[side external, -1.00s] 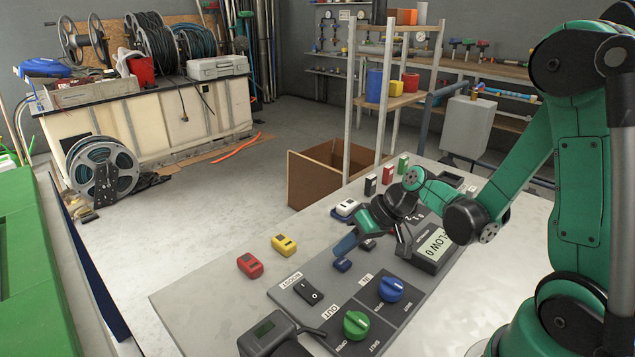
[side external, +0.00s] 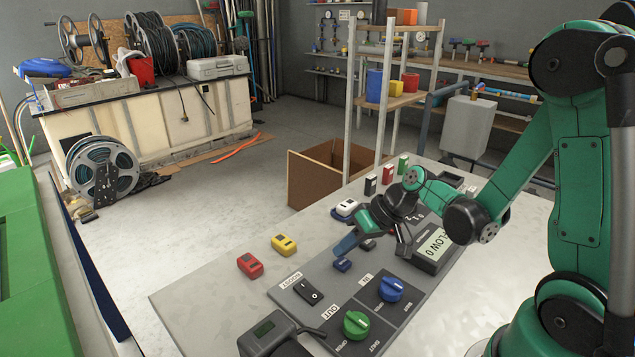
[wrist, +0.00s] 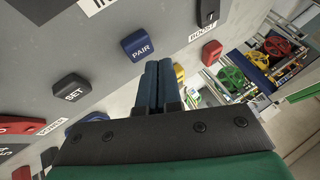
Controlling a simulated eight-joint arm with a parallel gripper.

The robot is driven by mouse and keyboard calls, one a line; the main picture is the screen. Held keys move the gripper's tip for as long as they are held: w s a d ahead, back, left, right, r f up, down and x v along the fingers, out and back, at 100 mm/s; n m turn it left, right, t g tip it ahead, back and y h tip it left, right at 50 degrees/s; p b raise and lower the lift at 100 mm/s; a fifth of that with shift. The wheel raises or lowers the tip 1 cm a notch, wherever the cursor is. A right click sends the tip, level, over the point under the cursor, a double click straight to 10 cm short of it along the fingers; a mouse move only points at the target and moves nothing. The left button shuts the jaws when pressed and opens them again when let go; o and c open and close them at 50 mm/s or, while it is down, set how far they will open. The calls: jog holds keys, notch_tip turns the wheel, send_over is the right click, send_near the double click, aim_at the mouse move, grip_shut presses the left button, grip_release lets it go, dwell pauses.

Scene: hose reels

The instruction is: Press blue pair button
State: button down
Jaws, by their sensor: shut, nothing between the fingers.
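The blue button marked PAIR (wrist: 138,45) is on the grey panel, just left of my fingertips in the wrist view. In the side view a small blue button (side external: 342,265), which looks like the same one, is on the panel just below my fingertips. My gripper (side external: 340,247) is above the panel, its blue fingers angled down. In the wrist view my gripper (wrist: 158,68) has its fingers together with nothing between them. The fingertips look close to the button but apart from it; the exact gap is hard to judge.
A dark SET button (wrist: 71,88) is near the PAIR button. The panel also carries a black BOOST rocker switch (side external: 308,292), a blue knob (side external: 391,289), a green knob (side external: 356,324) and a FLOW display (side external: 433,246).

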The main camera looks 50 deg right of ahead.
aim_at(345, 263)
jog(key=shift+f, duration=0.2)
jog(key=shift+f, duration=0.25)
jog(key=shift+r, duration=0.15)
dwell(0.5)
jog(key=shift+r, duration=0.3)
jog(key=shift+r, duration=2.5)
jog(key=s+a+r+n+t+h, duration=0.1)
jog(key=s+a+r+h, duration=0.2)
jog(key=s+r+h, duration=0.1)
jog(key=shift+s+a+r+n, duration=0.15)
jog(key=shift+a+r+n, duration=0.15)
jog(key=shift+r, duration=0.2)
